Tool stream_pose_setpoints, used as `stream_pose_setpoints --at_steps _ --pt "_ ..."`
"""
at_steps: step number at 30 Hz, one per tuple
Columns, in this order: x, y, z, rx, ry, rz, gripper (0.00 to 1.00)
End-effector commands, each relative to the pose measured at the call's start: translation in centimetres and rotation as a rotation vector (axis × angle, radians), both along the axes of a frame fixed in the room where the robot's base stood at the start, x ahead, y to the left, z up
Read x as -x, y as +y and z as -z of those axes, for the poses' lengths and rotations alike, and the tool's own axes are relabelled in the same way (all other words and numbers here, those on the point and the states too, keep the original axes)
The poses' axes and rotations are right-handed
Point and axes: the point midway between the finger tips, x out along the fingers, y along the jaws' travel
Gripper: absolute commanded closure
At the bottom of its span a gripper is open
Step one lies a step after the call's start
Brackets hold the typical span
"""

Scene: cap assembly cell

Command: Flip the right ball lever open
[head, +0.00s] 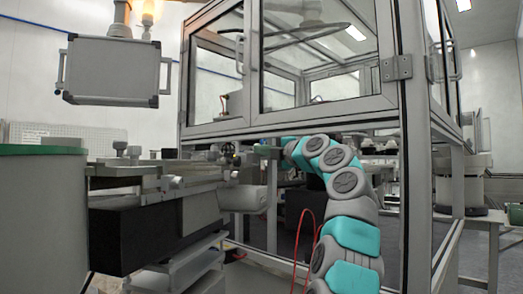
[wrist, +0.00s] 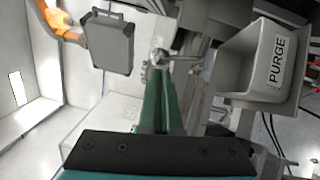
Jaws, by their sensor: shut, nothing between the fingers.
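In the wrist view, a metal ball lever (wrist: 160,57) with a round knob and a thin rod running right shows just beyond my fingertips. I cannot tell whether it is the right one of a pair or whether the fingers touch it. My gripper (wrist: 159,76) is shut and empty, its green fingers pointing up the picture toward the knob. In the head view, my teal and grey arm reaches left under the glazed frame, and its gripper end is too small and crowded to make out beside the machine.
A grey bin marked PURGE (wrist: 255,65) stands to the right of my fingers. A grey case (wrist: 109,42) hangs from an orange arm at upper left. In the head view, the glazed enclosure (head: 290,125) stands above my arm, and a grey machine bed (head: 150,190) is at left.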

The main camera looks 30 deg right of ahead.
Motion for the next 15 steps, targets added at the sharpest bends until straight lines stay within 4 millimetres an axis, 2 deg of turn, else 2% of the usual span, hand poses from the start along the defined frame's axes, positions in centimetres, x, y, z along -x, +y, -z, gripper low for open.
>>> stream_pose_setpoints --at_steps 6,15 --pt "-0.2 -0.47 -0.97 -0.033 0.03 0.002 1.0" --pt "-0.67 -0.48 -1.0 -0.078 0.093 0.002 1.0"
